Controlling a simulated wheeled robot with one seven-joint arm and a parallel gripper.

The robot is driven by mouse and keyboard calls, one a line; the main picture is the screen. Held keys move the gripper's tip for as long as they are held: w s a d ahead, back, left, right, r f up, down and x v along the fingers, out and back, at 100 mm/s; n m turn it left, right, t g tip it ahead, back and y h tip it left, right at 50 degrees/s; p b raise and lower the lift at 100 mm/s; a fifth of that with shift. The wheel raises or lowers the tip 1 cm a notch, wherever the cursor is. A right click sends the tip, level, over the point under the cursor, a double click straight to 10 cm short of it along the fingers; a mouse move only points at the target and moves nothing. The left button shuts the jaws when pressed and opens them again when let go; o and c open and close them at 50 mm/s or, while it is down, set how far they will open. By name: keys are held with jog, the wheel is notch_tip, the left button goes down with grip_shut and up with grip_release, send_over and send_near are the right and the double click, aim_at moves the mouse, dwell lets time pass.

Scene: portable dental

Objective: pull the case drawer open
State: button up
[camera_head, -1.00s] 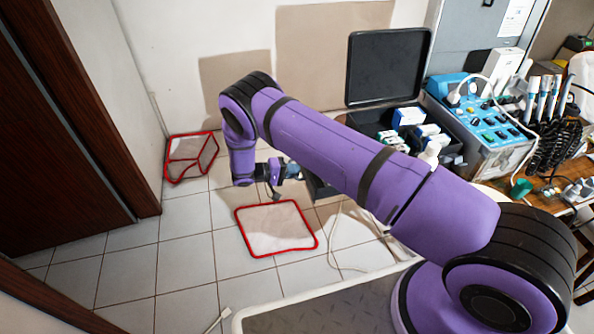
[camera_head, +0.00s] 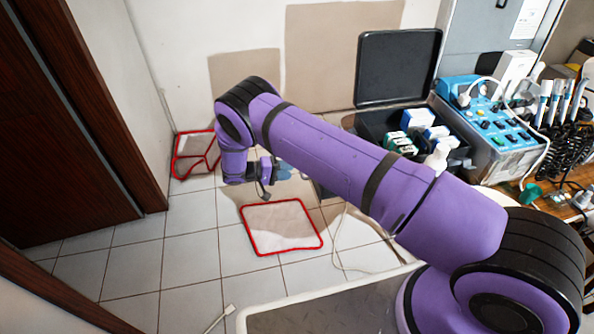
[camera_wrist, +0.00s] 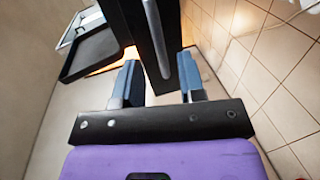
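The black case (camera_head: 375,121) stands at the upper right in the head view, its lid (camera_head: 397,70) raised. My arm hides most of its front. In the wrist view, a dark front panel (camera_wrist: 127,18) carries a long silver bar handle (camera_wrist: 156,38). My gripper (camera_wrist: 159,80) is open, with one blue-grey finger on each side of the handle and gaps showing. I cannot tell if the fingertips reach around it. In the head view my gripper (camera_head: 283,172) is left of the case. How far the drawer is open is hidden.
A red-edged mat (camera_head: 282,227) lies on the tiled floor below my gripper. A red-framed bin (camera_head: 195,154) stands by the wall. A blue-topped dental unit (camera_head: 493,118) is right of the case. A pale cable (camera_head: 337,245) lies on the floor. Free floor lies to the left.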

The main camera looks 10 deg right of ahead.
jog(key=shift+v, duration=2.75)
